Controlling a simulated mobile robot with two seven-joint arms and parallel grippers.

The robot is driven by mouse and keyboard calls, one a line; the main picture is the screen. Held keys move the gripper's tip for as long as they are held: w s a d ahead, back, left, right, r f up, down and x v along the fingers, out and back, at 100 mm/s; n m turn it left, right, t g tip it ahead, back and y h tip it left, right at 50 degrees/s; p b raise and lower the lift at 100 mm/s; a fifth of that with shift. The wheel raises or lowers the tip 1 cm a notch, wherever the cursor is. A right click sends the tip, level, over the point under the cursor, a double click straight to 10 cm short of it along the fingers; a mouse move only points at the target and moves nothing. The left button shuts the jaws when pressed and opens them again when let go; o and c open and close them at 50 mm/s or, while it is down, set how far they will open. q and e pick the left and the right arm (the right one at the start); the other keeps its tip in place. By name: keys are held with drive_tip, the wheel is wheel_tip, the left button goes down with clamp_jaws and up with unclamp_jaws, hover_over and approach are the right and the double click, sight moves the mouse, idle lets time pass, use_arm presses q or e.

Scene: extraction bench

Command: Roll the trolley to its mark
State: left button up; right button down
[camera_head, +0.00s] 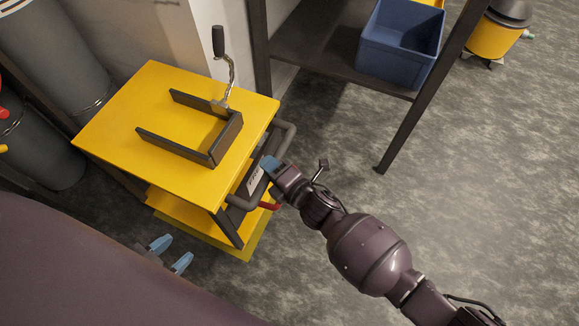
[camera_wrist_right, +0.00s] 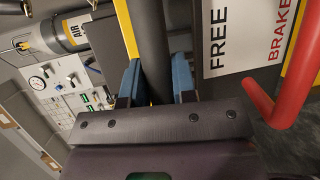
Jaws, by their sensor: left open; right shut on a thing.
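The yellow trolley (camera_head: 150,115) stands at left centre in the head view, with a lower shelf (camera_head: 182,218) and a grey push handle (camera_head: 287,140) on its right end. My right gripper (camera_head: 270,165) is shut on this handle; in the right wrist view the dark bar (camera_wrist_right: 153,45) passes between its blue fingers. A red lever (camera_wrist_right: 295,85) stands beside a "FREE / BRAKE" label (camera_wrist_right: 240,38); I cannot tell its setting. A dull yellow floor patch (camera_head: 248,246) shows under the trolley's near right edge, mostly hidden. My left gripper (camera_head: 168,254) is open and empty in front of the trolley.
A black U-shaped bracket (camera_head: 218,148) and a crank (camera_head: 231,75) are on the trolley top. Grey cylinders (camera_head: 57,55) stand left. A dark rack (camera_head: 310,48) with a blue bin (camera_head: 400,45) stands behind right. Open grey floor (camera_head: 480,180) lies to the right.

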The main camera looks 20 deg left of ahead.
drive_tip(key=shift+a, duration=0.45)
drive_tip(key=shift+r, duration=0.1)
drive_tip(key=c, duration=1.2)
unclamp_jaws()
drive_tip(key=shift+a, duration=0.15)
drive_tip(key=shift+o, duration=1.4)
